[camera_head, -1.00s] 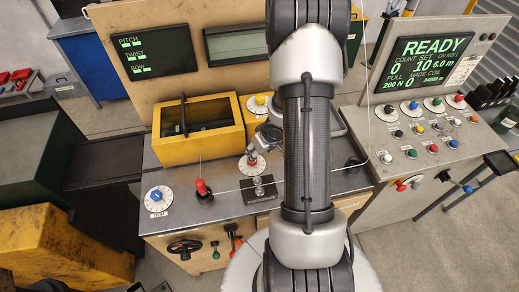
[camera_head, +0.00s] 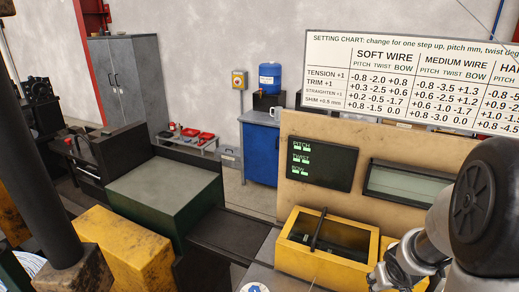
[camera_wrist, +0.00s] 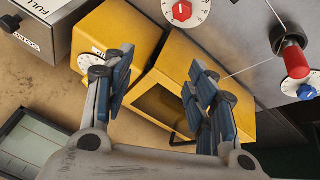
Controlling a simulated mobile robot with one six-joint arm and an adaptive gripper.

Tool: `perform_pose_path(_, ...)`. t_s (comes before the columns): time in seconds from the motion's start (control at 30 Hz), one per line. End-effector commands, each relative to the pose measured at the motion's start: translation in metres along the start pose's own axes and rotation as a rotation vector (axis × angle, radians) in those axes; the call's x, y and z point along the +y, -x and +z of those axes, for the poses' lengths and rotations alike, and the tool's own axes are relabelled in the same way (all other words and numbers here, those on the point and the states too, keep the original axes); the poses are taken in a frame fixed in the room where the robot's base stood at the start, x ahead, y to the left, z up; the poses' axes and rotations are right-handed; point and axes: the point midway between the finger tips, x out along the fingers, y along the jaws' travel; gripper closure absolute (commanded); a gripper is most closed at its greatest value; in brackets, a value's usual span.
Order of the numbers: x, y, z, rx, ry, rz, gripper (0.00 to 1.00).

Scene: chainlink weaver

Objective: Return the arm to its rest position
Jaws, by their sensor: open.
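My gripper (camera_wrist: 160,62) is open, its two blue-padded fingers spread apart with nothing between them in the wrist view. It hangs above the bench with the yellow housings below it. In the head view my gripper (camera_head: 385,276) shows only partly at the lower right, in front of the right end of the yellow open-topped box (camera_head: 295,262). My arm bends in from the right edge there, and much of it is out of frame. The yellow box also shows in the wrist view (camera_wrist: 205,48), behind the right finger.
The wrist view shows a red-knobbed dial (camera_wrist: 184,10), a red-handled lever (camera_wrist: 291,57) and a blue-knobbed dial (camera_wrist: 304,88) near the yellow box. A backboard with a PITCH/TWIST/BOW display (camera_head: 321,164) stands behind the box. A setting chart (camera_head: 410,75) is above.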

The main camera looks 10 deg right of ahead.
Motion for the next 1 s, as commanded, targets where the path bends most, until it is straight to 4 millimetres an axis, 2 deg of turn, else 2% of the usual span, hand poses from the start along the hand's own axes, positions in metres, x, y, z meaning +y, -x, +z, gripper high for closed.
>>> perform_pose_path(0.1,-0.019,0.039,-0.005,0.021,0.004,0.050,0.48)
perform_pose_path(0.27,-0.054,0.091,0.011,0.027,-0.003,0.053,0.48)
perform_pose_path(0.37,-0.082,0.120,0.032,0.029,-0.003,0.018,0.48)
perform_pose_path(0.5,-0.124,0.152,0.073,0.025,0.012,-0.072,0.48)
perform_pose_path(0.6,-0.151,0.170,0.103,0.021,0.035,-0.149,0.48)
perform_pose_path(0.73,-0.175,0.184,0.133,0.014,0.066,-0.232,0.48)
perform_pose_path(0.83,-0.185,0.191,0.146,0.009,0.082,-0.269,0.48)
perform_pose_path(1.0,-0.189,0.194,0.151,0.006,0.089,-0.284,0.48)
